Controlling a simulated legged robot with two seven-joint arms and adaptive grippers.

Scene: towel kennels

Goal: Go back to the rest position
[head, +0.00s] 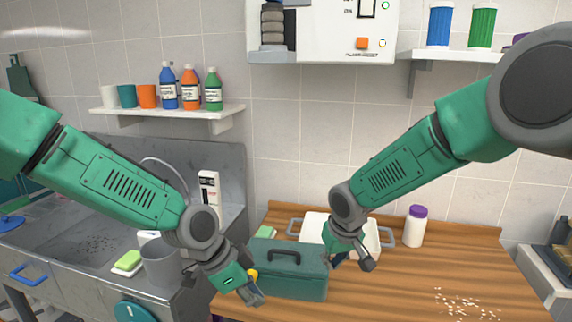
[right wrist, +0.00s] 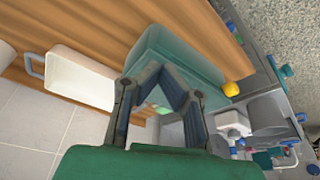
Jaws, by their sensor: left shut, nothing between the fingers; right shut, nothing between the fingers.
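My left gripper (head: 254,296) is shut and empty, in front of the left end of the green toolbox. My right gripper (head: 353,262) is shut and empty, just right of the toolbox and in front of the white tray. In the right wrist view the right gripper (right wrist: 163,88) shows with its fingertips together, in front of the toolbox. The green toolbox (head: 300,285) with a dark handle stands on the wooden counter; it also shows in the right wrist view (right wrist: 190,55). No towel is clearly visible.
The white tray (head: 310,226) with grey handles and a purple-capped bottle (head: 415,228) stand on the wooden counter (head: 400,290). Pale crumbs (head: 465,304) lie at right. A grey bucket (head: 162,264) and a sponge (head: 127,262) are by the sink. A bottle shelf (head: 168,112) hangs above.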

